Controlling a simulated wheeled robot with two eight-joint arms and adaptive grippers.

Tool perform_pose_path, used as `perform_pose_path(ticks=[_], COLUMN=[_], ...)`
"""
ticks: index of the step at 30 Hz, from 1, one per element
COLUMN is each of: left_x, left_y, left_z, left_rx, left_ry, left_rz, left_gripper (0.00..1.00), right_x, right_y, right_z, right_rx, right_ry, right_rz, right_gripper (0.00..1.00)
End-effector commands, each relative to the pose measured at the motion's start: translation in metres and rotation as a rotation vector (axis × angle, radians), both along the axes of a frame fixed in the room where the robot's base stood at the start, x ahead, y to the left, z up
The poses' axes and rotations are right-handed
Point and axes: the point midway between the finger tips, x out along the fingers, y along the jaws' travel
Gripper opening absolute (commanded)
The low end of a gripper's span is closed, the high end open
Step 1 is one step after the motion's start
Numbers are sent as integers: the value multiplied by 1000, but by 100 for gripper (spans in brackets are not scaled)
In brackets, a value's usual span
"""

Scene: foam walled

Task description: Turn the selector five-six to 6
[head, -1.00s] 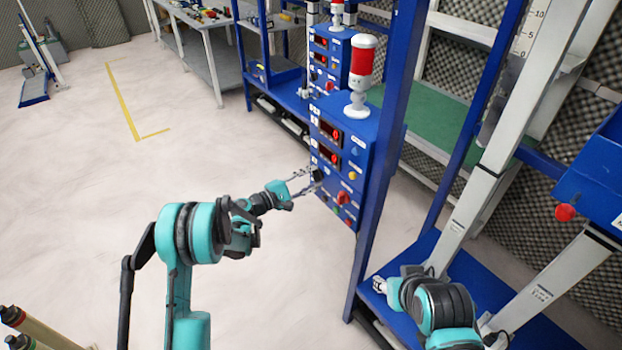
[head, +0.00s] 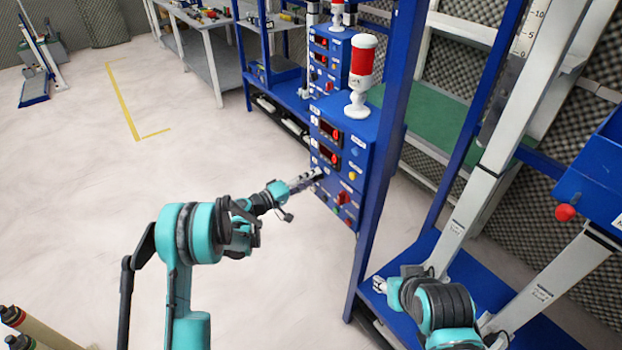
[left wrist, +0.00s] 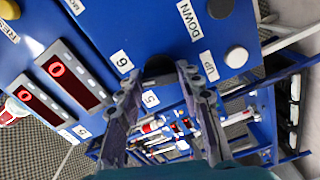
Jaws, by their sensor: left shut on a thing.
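The selector five-six is a black knob (left wrist: 158,68) on the face of the blue control box (head: 372,150). In the left wrist view, a "6" label (left wrist: 122,61) is up and left of it and a "5" label (left wrist: 150,98) is below it. My left gripper (head: 314,176) is at the box face, its fingers (left wrist: 158,90) shut on the knob from both sides. The fingers hide much of the knob, and I cannot tell which label it points to.
UP (left wrist: 205,66) and DOWN (left wrist: 188,20) labels sit beside the knob, near a white button (left wrist: 236,57). Two red-lit displays (head: 330,132) are above. A red-and-white beacon (head: 362,70) tops the box.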

Motion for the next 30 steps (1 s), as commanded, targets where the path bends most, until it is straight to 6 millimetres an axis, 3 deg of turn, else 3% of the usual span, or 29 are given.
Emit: perform_pose_path(ticks=[12, 29, 30], left_x=[-1, -1, -1], left_y=[0, -1, -1], left_z=[-1, -1, -1], left_rx=[121, 143, 143], left_ry=[-164, -192, -192], left_rz=[-2, -2, -2], left_gripper=[7, 7, 38], right_x=[0, 0, 0], right_y=[0, 0, 0], right_z=[0, 0, 0], right_rx=[0, 0, 0], right_ry=[0, 0, 0], right_rz=[0, 0, 0], right_gripper=[42, 42, 42])
